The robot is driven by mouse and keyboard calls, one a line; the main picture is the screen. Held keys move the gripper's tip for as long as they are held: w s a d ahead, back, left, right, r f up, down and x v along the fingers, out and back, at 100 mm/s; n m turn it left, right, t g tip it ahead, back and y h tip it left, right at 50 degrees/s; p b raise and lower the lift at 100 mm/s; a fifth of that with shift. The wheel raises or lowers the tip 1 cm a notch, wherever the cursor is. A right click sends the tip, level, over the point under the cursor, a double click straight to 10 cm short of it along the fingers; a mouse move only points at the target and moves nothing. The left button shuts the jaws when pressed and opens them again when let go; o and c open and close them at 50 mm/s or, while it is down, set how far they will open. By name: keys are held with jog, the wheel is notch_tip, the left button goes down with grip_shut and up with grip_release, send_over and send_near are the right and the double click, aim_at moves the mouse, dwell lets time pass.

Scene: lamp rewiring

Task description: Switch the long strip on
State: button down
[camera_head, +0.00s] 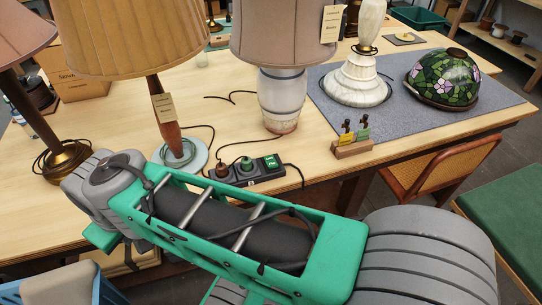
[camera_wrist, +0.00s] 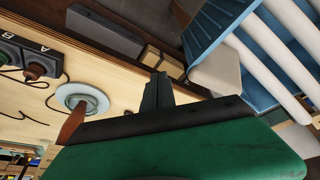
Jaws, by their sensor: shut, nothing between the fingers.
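The long black power strip (camera_head: 232,180) lies on the table, behind my arm in the head view. A brown plug (camera_head: 222,170) and a green plug (camera_head: 246,163) stand in it. A bright green piece with a white mark (camera_head: 270,161) sits at its right end; I cannot tell whether it is a lit switch. In the wrist view, part of the strip (camera_wrist: 12,50) shows at the upper left, with letters A and B beside the plugs. My gripper (camera_wrist: 157,88) is shut and empty, apart from the strip. It is not visible in the head view.
Lamps stand close around the strip, including a wood-stemmed lamp (camera_head: 168,125) and a white-and-grey lamp (camera_head: 282,100). A small tagged wooden block (camera_head: 352,149) is to the right. Cords cross the table near the strip. A blue slatted thing (camera_wrist: 225,30) is at the wrist view's upper right.

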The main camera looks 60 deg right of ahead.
jog(key=s+d+f+m+g+h, duration=0.1)
jog(key=d+f+m+g, duration=0.15)
jog(key=d, duration=0.55)
jog(key=s+d+f+m+g, duration=0.1)
jog(key=d+f+m, duration=0.3)
jog(key=d, duration=0.4)
jog(key=m+g+h+b, duration=0.1)
jog(key=m+g, duration=0.2)
jog(key=m, duration=1.1)
send_near(274, 164)
notch_tip(274, 164, up, 3)
jog(key=w+a, duration=0.1)
jog(key=w, duration=0.2)
jog(key=r+m, duration=0.1)
jog(key=m, duration=0.1)
jog(key=s+r+m, duration=0.1)
jog(key=r+m, duration=0.2)
jog(key=m, duration=0.2)
jog(key=shift+s+d+r, duration=0.15)
jog(key=shift+s+d, duration=0.2)
jog(key=shift+d, duration=0.05)
jog(key=x, duration=1.3)
jog(key=shift+w+a, duration=0.15)
jog(key=shift+a, duration=0.25)
jog(key=shift+f, duration=0.55)
